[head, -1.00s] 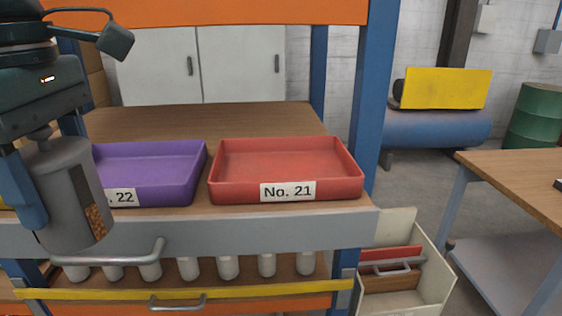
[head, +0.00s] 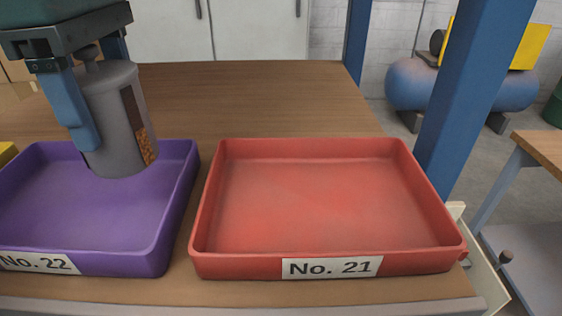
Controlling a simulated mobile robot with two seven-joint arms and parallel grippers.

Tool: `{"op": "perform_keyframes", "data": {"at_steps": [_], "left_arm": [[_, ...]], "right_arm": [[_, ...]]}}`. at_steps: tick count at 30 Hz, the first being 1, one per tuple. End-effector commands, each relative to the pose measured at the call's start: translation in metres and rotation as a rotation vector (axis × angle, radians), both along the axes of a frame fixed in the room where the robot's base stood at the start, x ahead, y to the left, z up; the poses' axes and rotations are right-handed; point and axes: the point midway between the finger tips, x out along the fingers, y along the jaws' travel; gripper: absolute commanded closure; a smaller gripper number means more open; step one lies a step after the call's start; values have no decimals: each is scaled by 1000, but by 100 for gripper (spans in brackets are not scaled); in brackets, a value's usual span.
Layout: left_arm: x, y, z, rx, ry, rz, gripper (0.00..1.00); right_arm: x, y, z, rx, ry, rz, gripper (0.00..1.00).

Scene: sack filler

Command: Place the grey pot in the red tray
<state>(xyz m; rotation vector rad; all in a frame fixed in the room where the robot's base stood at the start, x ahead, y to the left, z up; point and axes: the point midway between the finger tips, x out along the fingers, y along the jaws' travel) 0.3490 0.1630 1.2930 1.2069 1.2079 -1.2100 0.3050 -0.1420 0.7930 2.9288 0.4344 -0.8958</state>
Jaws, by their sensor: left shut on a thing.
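The grey pot (head: 112,125) is a grey cylinder with a knob on its lid and a window showing brown grains. My left gripper (head: 85,100) is shut on it, with a blue finger along its left side. The pot is upright and hangs in front of or over the purple tray's back part; its exact height is hard to tell. The red tray (head: 330,268), labelled No. 21, stands empty on the wooden shelf to the right of the pot. My right gripper is not in view.
The purple tray (head: 110,262), labelled No. 22, stands left of the red tray with a narrow gap. A blue post (head: 480,90) rises at the right behind the red tray's corner. A yellow tray edge (head: 7,152) shows at far left. The shelf behind the trays is clear.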

Motion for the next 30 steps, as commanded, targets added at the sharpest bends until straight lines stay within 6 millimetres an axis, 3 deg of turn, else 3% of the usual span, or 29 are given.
{"op": "perform_keyframes", "data": {"at_steps": [1,9,18,21,30], "left_arm": [[0,-16,-1,3,3,-11,56],[-1,-89,1,1,4,-8,56],[-1,-153,2,1,3,-5,56],[0,-151,-17,0,5,-2,56],[-1,-150,-48,0,4,-1,56]], "right_arm": [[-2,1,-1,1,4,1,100],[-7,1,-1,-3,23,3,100],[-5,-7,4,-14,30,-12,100],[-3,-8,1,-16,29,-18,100],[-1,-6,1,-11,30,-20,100]]}}
